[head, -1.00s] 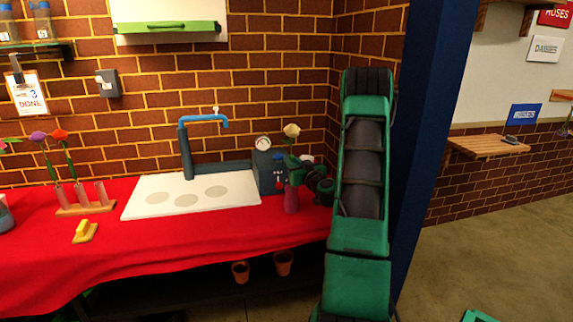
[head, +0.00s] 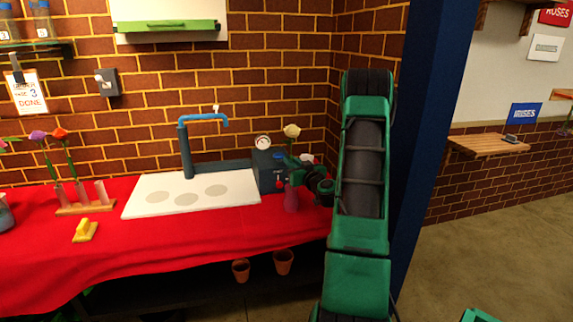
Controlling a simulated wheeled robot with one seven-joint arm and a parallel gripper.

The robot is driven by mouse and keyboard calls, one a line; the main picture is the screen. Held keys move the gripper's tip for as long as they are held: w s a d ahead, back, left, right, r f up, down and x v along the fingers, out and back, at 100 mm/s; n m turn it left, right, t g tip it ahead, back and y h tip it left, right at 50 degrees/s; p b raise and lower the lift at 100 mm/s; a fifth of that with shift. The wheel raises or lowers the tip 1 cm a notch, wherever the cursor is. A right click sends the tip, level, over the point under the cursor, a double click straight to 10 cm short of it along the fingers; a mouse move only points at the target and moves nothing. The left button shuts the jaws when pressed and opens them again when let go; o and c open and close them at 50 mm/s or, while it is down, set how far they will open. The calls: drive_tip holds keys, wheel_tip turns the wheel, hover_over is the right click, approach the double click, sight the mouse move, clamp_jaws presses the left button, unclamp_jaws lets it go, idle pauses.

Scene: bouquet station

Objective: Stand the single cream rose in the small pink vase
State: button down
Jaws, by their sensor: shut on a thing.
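The cream rose (head: 291,131) stands roughly upright, bloom up, at the right end of the red-covered counter. My gripper (head: 294,168) is shut just below the bloom, on the rose's stem. The small pink vase (head: 291,200) stands on the counter directly below my gripper. The rose lines up above the vase in the head view. The lower stem and the vase mouth are too small and partly covered, so I cannot tell whether the stem is inside the vase.
A blue-grey box with a gauge (head: 270,172) stands close behind the vase, beside a white board (head: 190,196) and a blue tap (head: 205,119). A wooden rack (head: 86,208) with flowers and a yellow object (head: 85,231) are farther left. A brick wall closes the back.

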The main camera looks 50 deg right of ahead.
drive_tip(key=shift+f, duration=0.15)
drive_tip(key=c, duration=1.7)
unclamp_jaws()
drive_tip(key=shift+v, duration=5.3)
